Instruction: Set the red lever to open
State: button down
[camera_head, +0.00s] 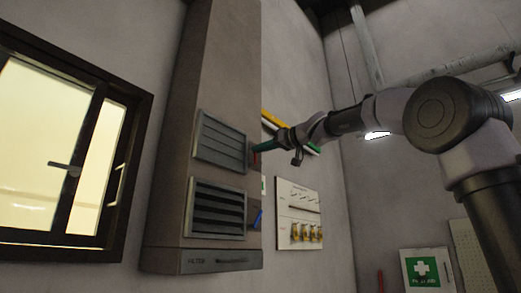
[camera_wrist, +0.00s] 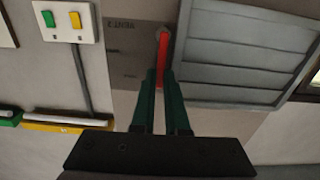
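The red lever (camera_wrist: 163,55) shows in the wrist view, running from a round pivot down between the two green fingers of my gripper (camera_wrist: 160,73). The fingertips lie close against both its sides, and its lower end is partly hidden by them. In the head view only a small red bit of the lever (camera_head: 257,158) shows beside my gripper (camera_head: 262,148), at the column's right edge. The upper vent (camera_head: 221,143) next to it has its slats lying nearly flat; it also shows in the wrist view (camera_wrist: 245,50).
A lower vent (camera_head: 217,209) has tilted slats with dark gaps, with a blue lever (camera_head: 256,218) to its right. A pegboard panel (camera_head: 298,215) hangs on the right wall. The wrist view shows a switch plate (camera_wrist: 66,20) with green and yellow switches, and a yellow bar (camera_wrist: 62,125).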

jog(key=shift+w+d, duration=0.1)
jog(key=m, duration=0.2)
jog(key=w+d+m, duration=0.1)
jog(key=shift+f+m, duration=0.2)
jog(key=shift+m, duration=0.2)
jog(key=shift+w+d+f+m, duration=0.25)
jog(key=shift+w+f+m, duration=0.15)
jog(key=shift+m, duration=1.25)
jog(key=shift+w+d+f+m, duration=0.25)
jog(key=shift+f+m, duration=0.2)
jog(key=shift+m, duration=1.25)
jog(key=shift+w+d+f+m, duration=0.2)
jog(key=shift+w+f+m, duration=0.25)
jog(key=shift+m, duration=1.2)
jog(key=shift+f, duration=0.1)
jog(key=c, duration=0.9)
grip_release()
jog(key=shift+s, duration=0.1)
